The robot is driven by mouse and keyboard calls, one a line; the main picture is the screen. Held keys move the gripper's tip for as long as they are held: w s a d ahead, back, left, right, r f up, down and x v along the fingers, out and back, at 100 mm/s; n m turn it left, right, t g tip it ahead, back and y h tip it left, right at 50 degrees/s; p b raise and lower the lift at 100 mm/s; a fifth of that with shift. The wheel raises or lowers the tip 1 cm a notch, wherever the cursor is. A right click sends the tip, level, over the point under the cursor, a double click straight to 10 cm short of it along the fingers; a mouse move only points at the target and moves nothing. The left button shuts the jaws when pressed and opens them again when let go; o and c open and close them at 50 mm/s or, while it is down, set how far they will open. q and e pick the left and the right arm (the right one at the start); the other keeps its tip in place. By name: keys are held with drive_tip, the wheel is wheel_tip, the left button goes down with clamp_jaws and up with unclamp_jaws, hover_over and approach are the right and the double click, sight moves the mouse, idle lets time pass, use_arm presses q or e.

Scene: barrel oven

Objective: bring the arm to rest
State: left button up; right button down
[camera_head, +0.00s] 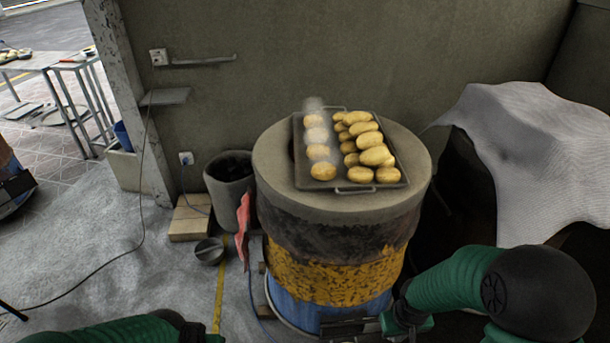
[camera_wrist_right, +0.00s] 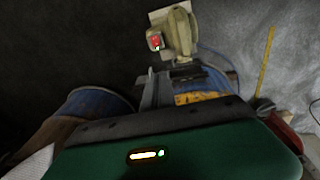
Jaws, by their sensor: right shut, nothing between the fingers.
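My right arm comes in from the lower right in the head view. Its gripper (camera_head: 345,323) is low in front of the barrel oven (camera_head: 335,240), below the oven's top. In the right wrist view the right gripper's fingers (camera_wrist_right: 152,90) are together with nothing between them. My left arm (camera_head: 125,332) shows only partly at the bottom left edge. A dark part at its end is cut off by the frame, so its jaws cannot be made out.
A dark tray (camera_head: 342,188) of potatoes and paler round pieces lies on the oven top. A grey bin (camera_head: 229,185), a red cloth (camera_head: 243,225) and a small pot (camera_head: 209,251) stand left of it. A draped cloth (camera_head: 540,150) is at right.

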drive_tip(key=s+a+r+t, duration=0.1)
drive_tip(key=s+a+r, duration=0.3)
drive_tip(key=s+r, duration=0.4)
drive_tip(key=w+p+v, duration=0.2)
drive_tip(key=p+v, duration=0.8)
drive_tip(key=v, duration=0.1)
drive_tip(key=w+d+r+p+v, duration=0.1)
drive_tip(key=w+p+v, duration=0.1)
drive_tip(key=p+v, duration=0.8)
drive_tip(key=shift+w+r+m+y+p, duration=0.3)
drive_tip(key=shift+r+y+p, duration=0.05)
drive_tip(key=shift+y+p, duration=0.05)
